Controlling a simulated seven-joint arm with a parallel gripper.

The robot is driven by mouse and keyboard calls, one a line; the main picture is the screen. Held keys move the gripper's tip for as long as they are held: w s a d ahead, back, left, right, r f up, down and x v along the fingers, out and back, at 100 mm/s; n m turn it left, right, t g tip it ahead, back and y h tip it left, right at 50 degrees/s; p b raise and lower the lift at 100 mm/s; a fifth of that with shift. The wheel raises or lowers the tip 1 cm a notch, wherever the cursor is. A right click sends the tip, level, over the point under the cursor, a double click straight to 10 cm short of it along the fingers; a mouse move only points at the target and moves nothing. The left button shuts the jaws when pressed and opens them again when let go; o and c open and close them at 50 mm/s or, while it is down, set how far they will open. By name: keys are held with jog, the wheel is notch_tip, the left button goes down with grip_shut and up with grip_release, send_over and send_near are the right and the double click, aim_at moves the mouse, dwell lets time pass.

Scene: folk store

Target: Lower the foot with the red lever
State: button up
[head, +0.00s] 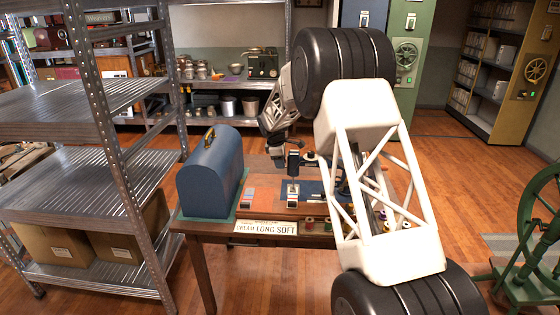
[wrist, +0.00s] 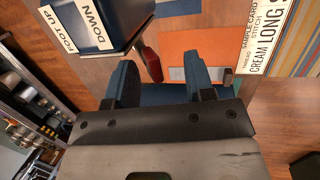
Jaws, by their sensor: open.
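The red lever (wrist: 150,65) shows in the wrist view, reaching down from the edge of a dark blue machine housing (wrist: 122,22). The housing has white labels reading FOOT UP (wrist: 57,29) and DOWN (wrist: 93,23). My gripper (wrist: 158,66) is open, with its two blue fingers apart and nothing seen held. The lever appears in the gap between the fingers, nearer the left one; I see no clear contact. In the head view my arm covers much of the machine, and I cannot make out the lever or the foot there.
A metal shelf (head: 75,165) stands left; a green wheel (head: 535,225) stands right. Floor between is free.

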jog(key=shift+w+r, duration=0.35)
jog(key=shift+w, duration=0.1)
dwell(0.3)
jog(key=shift+r, duration=0.15)
jog(key=v, duration=0.8)
dwell(0.7)
dwell(0.5)
